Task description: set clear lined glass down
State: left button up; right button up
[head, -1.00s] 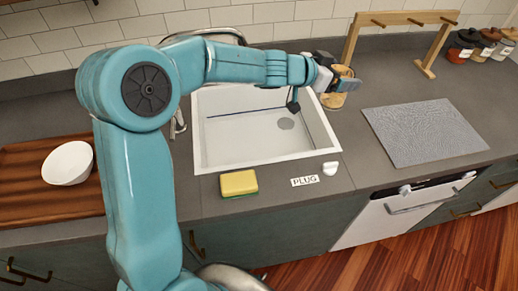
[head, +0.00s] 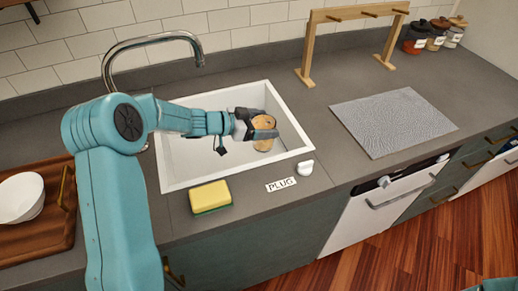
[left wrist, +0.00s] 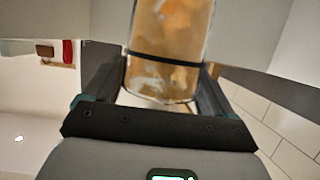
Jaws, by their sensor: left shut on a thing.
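The glass (head: 265,124) looks brownish orange in the head view. In the left wrist view the glass (left wrist: 168,45) stands between the two fingers, with a dark line around it and brown-orange patches on its wall. My left gripper (head: 264,131) is shut on it and holds it over the right part of the white sink (head: 180,165). Its fingers hide part of the glass, and I cannot tell its height above the sink floor. My right gripper is not in view.
A grey textured mat (head: 393,122) lies on the counter right of the sink. A wooden peg rack (head: 308,45) and several jars (head: 436,35) stand behind. A sponge (head: 210,196), a PLUG label (head: 281,184) and a white plug (head: 306,168) lie along the front. A bowl (head: 20,197) is at left.

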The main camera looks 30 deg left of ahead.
aim_at(254, 146)
pick_arm(q)
notch_tip(254, 146, down, 9)
jog(key=shift+r, duration=0.15)
jog(key=shift+f, duration=0.35)
jog(key=shift+r, duration=0.1)
jog(key=shift+b, duration=0.3)
jog(key=shift+f, duration=0.2)
jog(key=o, duration=1.5)
jog(key=shift+r, duration=0.2)
jog(key=v, duration=0.7)
jog(key=shift+s+a, duration=0.15)
jog(key=shift+s, duration=0.05)
